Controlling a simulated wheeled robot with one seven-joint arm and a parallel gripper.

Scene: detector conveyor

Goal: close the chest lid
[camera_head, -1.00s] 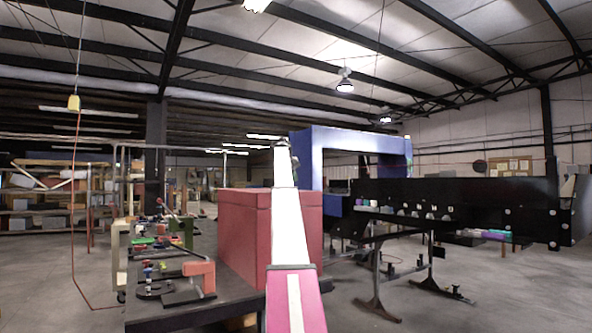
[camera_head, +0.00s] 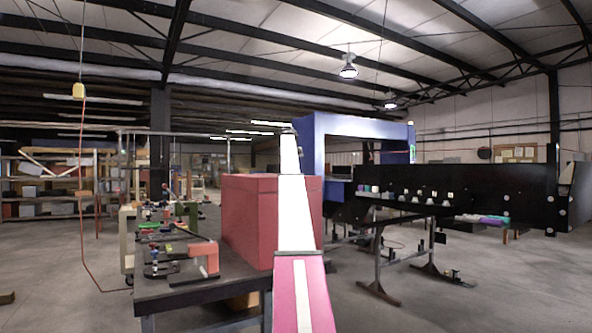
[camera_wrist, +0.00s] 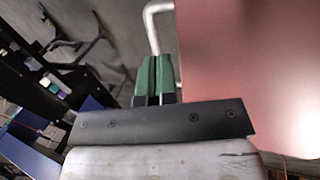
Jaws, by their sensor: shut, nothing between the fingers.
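The red chest (camera_head: 249,222) stands on the dark table (camera_head: 190,292), partly hidden behind my white and pink arm. Its top looks flat and level in the head view, with no raised lid showing there. In the wrist view a large red surface (camera_wrist: 255,60), seemingly the chest, fills the right side close by. My gripper's green fingers (camera_wrist: 155,82) are together and empty, just left of that surface. A pale bent bar (camera_wrist: 152,22) shows beyond the fingertips; I cannot tell whether they touch it. In the head view the fingers cannot be made out.
Small tools and a salmon-coloured clamp-like piece (camera_head: 205,258) lie on the table left of the chest. A blue arch (camera_head: 365,130) and a black conveyor (camera_head: 465,195) stand behind and to the right. Open floor (camera_head: 510,285) lies at the right front.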

